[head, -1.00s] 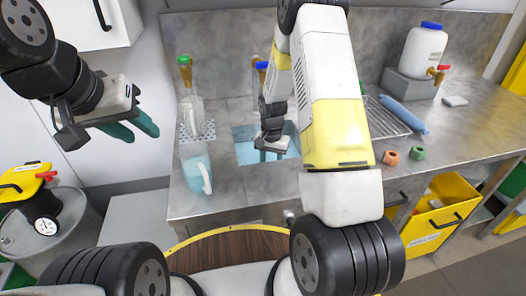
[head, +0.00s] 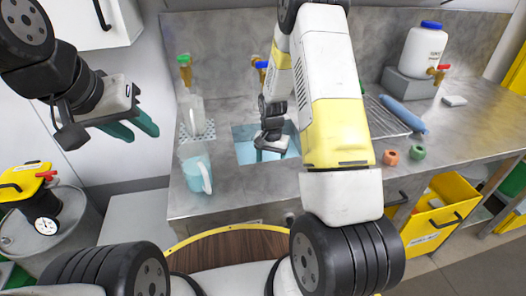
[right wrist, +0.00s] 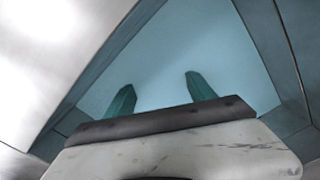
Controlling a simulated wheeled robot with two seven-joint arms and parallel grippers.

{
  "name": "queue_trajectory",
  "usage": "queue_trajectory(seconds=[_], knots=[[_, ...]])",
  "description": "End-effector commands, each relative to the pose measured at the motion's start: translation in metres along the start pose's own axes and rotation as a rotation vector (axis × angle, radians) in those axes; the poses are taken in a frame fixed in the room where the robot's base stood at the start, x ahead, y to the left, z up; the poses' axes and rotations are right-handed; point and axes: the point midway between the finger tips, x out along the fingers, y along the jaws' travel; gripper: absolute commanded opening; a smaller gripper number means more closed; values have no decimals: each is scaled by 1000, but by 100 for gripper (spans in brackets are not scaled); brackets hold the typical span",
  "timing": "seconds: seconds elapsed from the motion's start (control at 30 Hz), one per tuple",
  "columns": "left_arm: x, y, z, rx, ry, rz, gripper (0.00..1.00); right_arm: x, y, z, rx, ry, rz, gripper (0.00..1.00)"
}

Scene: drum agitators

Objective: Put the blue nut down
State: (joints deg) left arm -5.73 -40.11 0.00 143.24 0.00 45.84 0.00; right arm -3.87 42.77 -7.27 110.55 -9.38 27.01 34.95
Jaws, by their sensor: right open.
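I cannot make out a blue nut in either view. My right gripper (head: 269,153) is over the sink basin (head: 245,155) in the bench. In the right wrist view its two teal fingers (right wrist: 160,92) stand apart with nothing between them, above the pale blue basin floor (right wrist: 185,50). My left gripper (head: 146,137) is open and empty in the air left of the bench. An orange nut (head: 390,156) and a green nut (head: 417,153) lie on the bench to the right.
A jug with blue liquid (head: 196,174) stands left of the sink, near a green-topped tap (head: 184,62). A wire rack (head: 388,117), a blue roll (head: 404,115) and a white canister (head: 422,50) are at the right. A yellow bin (head: 440,215) is below.

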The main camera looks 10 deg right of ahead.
Motion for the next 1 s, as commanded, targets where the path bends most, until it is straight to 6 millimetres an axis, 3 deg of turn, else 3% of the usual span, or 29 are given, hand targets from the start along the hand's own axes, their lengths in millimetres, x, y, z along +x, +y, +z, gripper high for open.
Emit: queue_trajectory(seconds=[0.4, 0.73, 0.87, 1.0], knots=[[0, 0, 0, 0, 0, 0, 36, -87, -1, -1, 0, 4, -3, 63], [0, 0, 0, 0, 0, 0, 36, -128, 1, 3, -13, 15, -19, 63], [0, 0, 0, 0, 0, 0, 36, -175, 7, 19, -62, 57, -75, 63], [0, 0, 0, 0, 0, 0, 36, -238, 20, 52, -150, 130, -151, 63]])
